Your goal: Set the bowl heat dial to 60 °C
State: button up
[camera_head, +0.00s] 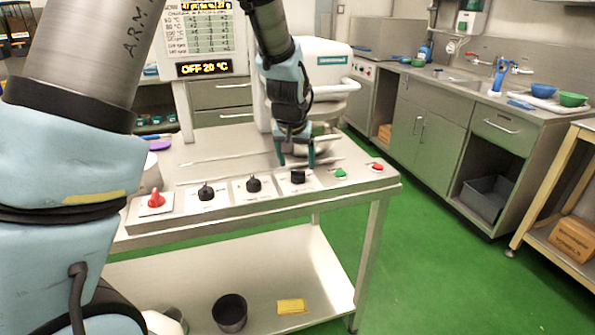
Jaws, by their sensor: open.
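Three black dials stand in a row on the sloped front panel: a left one (206,191), a middle one (254,183) and a right one (298,176). Their labels are too small to read, so I cannot tell which is the bowl heat dial. My gripper (296,161) is open and points down, with its two teal fingers apart just above and behind the right black dial. Nothing shows between the fingers. The black display (204,67) reads "OFF 20 °C" in yellow.
A red knob (156,199) sits at the panel's left end. A green button (340,173) and a red button (377,167) lie right of the dials. The white mixer (325,65) stands behind my gripper. A dark pot (230,312) is on the lower shelf.

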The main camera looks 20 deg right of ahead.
jog(key=b+v, duration=0.1)
jog(key=v, duration=0.5)
jog(key=shift+r, duration=0.2)
jog(key=shift+s+a, duration=0.1)
jog(key=shift+a, duration=0.05)
jog(key=s+a+f+n, duration=0.1)
jog(key=s+a+n, duration=0.1)
jog(key=a, duration=0.9)
jog(key=s+a+f+n+g+y, duration=0.1)
jog(key=s+a+f+n, duration=0.1)
jog(key=a, duration=0.9)
jog(key=s+a+f+n+g+y, duration=0.1)
jog(key=s+a+f+n, duration=0.1)
jog(key=a, duration=1)
jog(key=shift+s, duration=0.75)
